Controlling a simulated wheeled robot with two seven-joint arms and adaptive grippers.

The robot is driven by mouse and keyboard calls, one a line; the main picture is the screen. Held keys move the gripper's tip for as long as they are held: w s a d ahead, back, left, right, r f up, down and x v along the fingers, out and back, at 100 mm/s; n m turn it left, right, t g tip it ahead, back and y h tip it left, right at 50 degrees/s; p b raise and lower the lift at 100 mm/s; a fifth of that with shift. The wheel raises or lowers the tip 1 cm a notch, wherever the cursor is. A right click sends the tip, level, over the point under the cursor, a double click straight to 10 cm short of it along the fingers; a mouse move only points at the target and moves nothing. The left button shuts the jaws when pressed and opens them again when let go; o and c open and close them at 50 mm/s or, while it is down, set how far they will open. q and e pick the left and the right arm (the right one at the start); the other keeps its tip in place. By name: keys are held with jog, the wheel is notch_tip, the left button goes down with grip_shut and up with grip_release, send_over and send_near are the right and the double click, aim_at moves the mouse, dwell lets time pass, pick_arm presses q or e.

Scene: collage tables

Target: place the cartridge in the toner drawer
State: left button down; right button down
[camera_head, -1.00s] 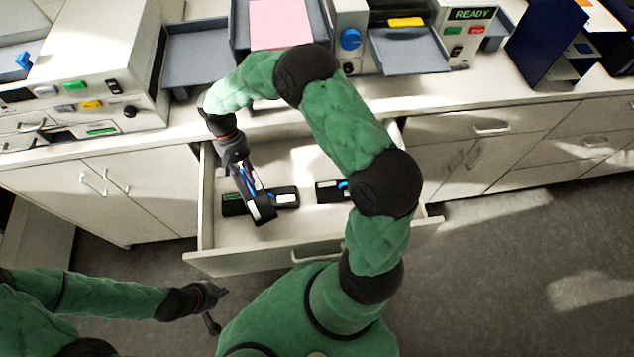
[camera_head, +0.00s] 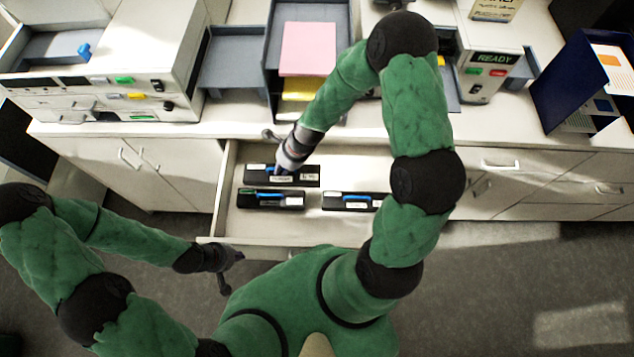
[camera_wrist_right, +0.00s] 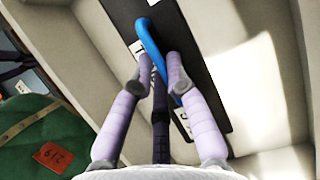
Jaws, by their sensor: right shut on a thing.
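The cartridge (camera_head: 308,180) is a long black block with white labels and a blue handle. It lies level inside the open toner drawer (camera_head: 232,220), along its back left. My right gripper (camera_head: 277,172) is shut on the cartridge at its blue handle. In the right wrist view, the fingers (camera_wrist_right: 160,88) close around the blue handle (camera_wrist_right: 152,45) above the black top (camera_wrist_right: 196,45). Whether the cartridge rests on the drawer floor is hard to tell. My left gripper (camera_head: 234,272) is open and empty, in front of the drawer's front left corner.
Two similar black cartridges lie in the drawer, one front left (camera_head: 271,201) and one to the right (camera_head: 340,203), partly behind my right arm. The counter above holds a printer (camera_head: 110,60), grey trays (camera_head: 232,65), a READY machine (camera_head: 485,75) and a blue binder (camera_head: 570,80).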

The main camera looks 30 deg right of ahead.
jog(key=d+f+b, duration=0.1)
jog(key=d+f, duration=0.3)
jog(key=w+d+f+b, duration=0.1)
jog(key=d+f, duration=0.3)
jog(key=d, duration=0.1)
jog(key=w+d+f+b, duration=0.1)
jog(key=d+f, duration=0.3)
jog(key=f, duration=0.1)
jog(key=shift+d, duration=0.35)
jog(key=shift+r, duration=0.1)
